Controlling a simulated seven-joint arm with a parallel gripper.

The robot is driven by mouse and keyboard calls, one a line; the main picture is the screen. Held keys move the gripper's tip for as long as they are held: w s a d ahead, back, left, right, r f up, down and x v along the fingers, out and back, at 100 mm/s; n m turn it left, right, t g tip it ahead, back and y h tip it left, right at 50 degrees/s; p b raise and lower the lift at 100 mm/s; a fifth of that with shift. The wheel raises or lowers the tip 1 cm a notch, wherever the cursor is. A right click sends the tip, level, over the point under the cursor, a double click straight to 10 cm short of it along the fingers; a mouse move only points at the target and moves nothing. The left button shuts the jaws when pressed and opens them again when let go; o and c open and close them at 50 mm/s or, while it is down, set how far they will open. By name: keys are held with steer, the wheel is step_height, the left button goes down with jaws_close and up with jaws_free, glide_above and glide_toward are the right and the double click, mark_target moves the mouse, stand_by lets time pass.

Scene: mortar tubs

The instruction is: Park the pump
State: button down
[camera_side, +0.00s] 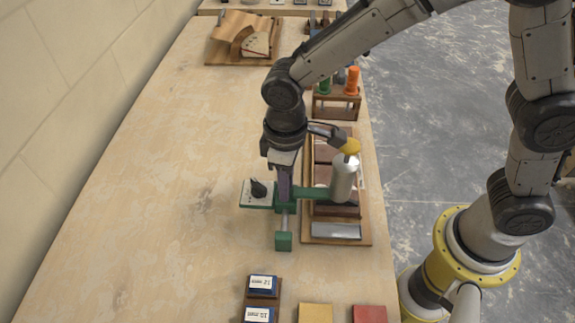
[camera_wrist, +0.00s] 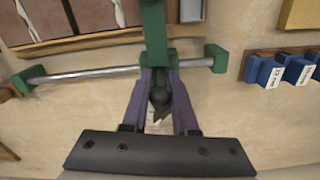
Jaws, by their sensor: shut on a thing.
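My gripper (camera_side: 285,198) has its purple fingers closed on a green carriage (camera_wrist: 158,59), which sits on a steel rod (camera_wrist: 92,74). The rod runs between two green end blocks; the left one (camera_wrist: 28,80) and the right one (camera_wrist: 216,58) show in the wrist view, with the carriage nearer the right one. A green arm (camera_side: 314,193) reaches right from the carriage to a silver cylinder with a yellow cap (camera_side: 344,177), upright above a wooden tray; this looks like the pump. A white plate with a black knob (camera_side: 258,188) sits left of the carriage.
The wooden tray (camera_side: 308,236) holds brown slabs and a grey piece. Blue labelled blocks (camera_side: 262,284) stand on a rack in front, beside yellow (camera_side: 315,313) and red (camera_side: 369,314) blocks. A tool rack (camera_side: 338,105) stands behind. The table's left side is clear.

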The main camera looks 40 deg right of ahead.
steer(key=s+a, duration=0.3)
steer(key=a, duration=0.1)
steer(key=shift+s, duration=0.35)
steer(key=c, duration=0.8)
jaws_free()
steer(key=shift+d, duration=0.1)
step_height(320, 180, up, 14)
